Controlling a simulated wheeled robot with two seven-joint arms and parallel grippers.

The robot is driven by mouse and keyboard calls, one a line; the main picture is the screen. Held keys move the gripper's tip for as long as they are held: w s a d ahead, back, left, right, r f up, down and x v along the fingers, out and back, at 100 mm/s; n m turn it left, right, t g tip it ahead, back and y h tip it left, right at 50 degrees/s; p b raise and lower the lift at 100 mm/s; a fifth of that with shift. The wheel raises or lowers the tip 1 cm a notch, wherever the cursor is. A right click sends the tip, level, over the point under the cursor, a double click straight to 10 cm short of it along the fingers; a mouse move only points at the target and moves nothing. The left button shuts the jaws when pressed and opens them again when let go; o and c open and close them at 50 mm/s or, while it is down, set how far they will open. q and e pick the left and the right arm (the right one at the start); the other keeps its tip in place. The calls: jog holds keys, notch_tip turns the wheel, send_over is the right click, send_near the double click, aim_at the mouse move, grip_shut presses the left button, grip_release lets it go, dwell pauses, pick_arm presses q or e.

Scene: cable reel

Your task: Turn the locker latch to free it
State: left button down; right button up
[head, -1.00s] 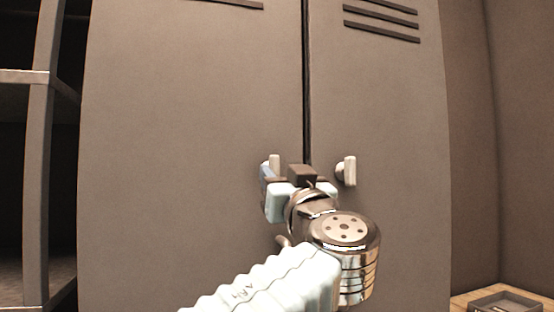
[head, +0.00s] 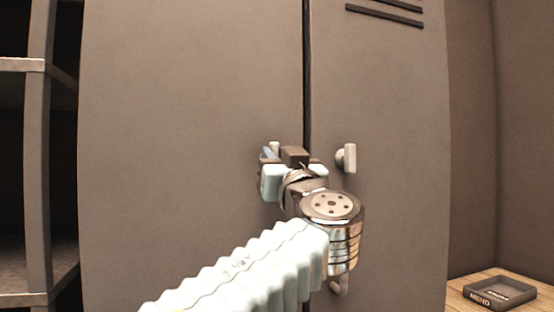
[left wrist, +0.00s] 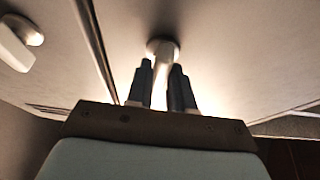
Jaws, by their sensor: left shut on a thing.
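The locker has two grey-brown doors with a dark seam between them. The left door's pale latch (head: 274,146) shows only its top end in the head view; my gripper hides the rest. In the left wrist view this latch (left wrist: 163,48) stands out from the door, with its handle between my two fingers. My left gripper (head: 268,155) is shut on it; it also shows in the left wrist view (left wrist: 161,85). The right door's latch (head: 347,157) is upright and free, and shows in the left wrist view (left wrist: 20,42). My right gripper is out of view.
An open shelf rack (head: 40,170) stands left of the locker. At the lower right, a dark tray (head: 500,292) with lettering sits on a wooden surface (head: 462,288). Vent slots (head: 385,14) mark the right door's top.

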pick_arm(q)
jog(key=shift+m, duration=0.3)
jog(key=shift+m+g+h+p, duration=0.65)
jog(key=shift+m+h, duration=0.8)
jog(key=shift+m, duration=2.2)
jog(key=shift+m+g+h+p, duration=0.65)
jog(key=shift+m+h, duration=0.75)
jog(key=shift+m, duration=2.2)
jog(key=shift+m+g+h+p, duration=0.4)
jog(key=shift+m+h+p, duration=0.75)
jog(key=shift+m, duration=2.5)
jog(key=shift+h+b, duration=0.3)
jog(key=shift+b, duration=0.05)
jog(key=c, duration=1.1)
grip_release()
